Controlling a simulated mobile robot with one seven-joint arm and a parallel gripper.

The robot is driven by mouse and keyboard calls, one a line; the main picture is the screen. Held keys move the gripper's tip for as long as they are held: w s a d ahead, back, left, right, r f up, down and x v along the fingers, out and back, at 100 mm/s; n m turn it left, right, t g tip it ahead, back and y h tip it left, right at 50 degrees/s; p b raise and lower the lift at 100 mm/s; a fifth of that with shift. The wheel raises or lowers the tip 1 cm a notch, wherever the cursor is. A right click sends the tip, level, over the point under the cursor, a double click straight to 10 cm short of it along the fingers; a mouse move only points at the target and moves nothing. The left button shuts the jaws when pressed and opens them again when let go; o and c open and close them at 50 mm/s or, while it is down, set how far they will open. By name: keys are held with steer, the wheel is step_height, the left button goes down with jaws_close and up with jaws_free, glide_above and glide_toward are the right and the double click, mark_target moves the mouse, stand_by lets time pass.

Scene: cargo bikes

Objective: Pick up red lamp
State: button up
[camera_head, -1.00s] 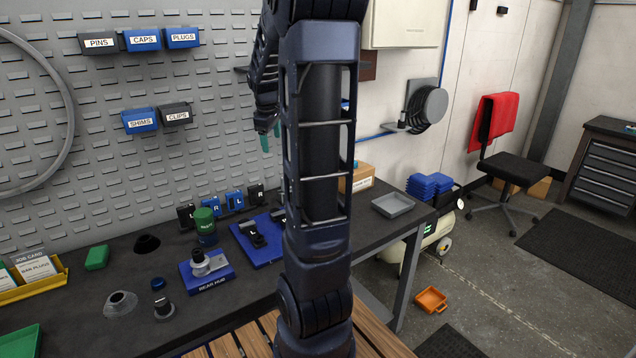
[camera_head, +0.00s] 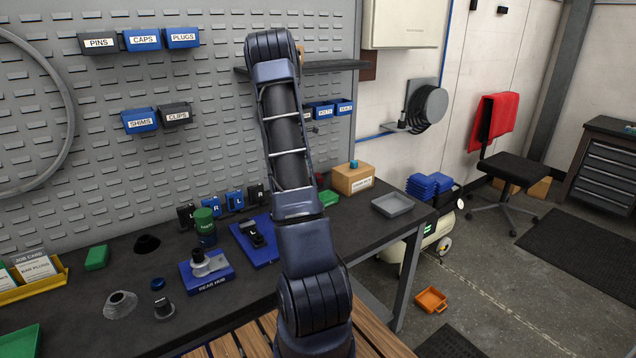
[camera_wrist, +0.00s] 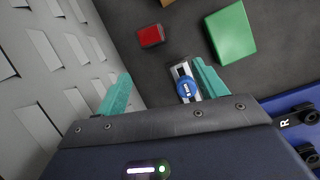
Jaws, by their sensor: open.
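A small dark red box-shaped lamp (camera_wrist: 151,36) lies on the dark bench top in the wrist view, ahead of the gap between my fingers. My gripper (camera_wrist: 161,70) has two teal fingers spread apart with nothing held between them. A silver piece with a round blue top (camera_wrist: 186,82) sits close to the inner side of the right finger. In the head view my arm hides the gripper, and a small red patch (camera_head: 319,179) shows just right of the arm; I cannot tell if it is the lamp.
A green block (camera_wrist: 231,33) lies right of the lamp; a green item (camera_head: 327,198) also shows in the head view. The grey slotted wall panel (camera_wrist: 40,75) is close on the left. A cardboard box (camera_head: 353,180) and grey tray (camera_head: 392,205) stand on the bench's right part.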

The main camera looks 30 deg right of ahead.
steer(key=shift+n, duration=0.6)
steer(key=x, duration=0.3)
steer(key=d+x, duration=0.1)
steer(key=x, duration=0.2)
steer(key=w+x, duration=0.1)
steer(key=x, duration=0.2)
steer(key=shift+d+r, duration=0.15)
steer(key=shift+d, duration=0.25)
steer(key=shift+d+x, duration=0.15)
steer(key=shift+x, duration=1.2)
steer(key=shift+d+x, duration=0.1)
steer(key=shift+x, duration=1.3)
steer(key=shift+s+r, duration=0.1)
steer(key=shift+r, duration=0.05)
steer(key=c, duration=1.1)
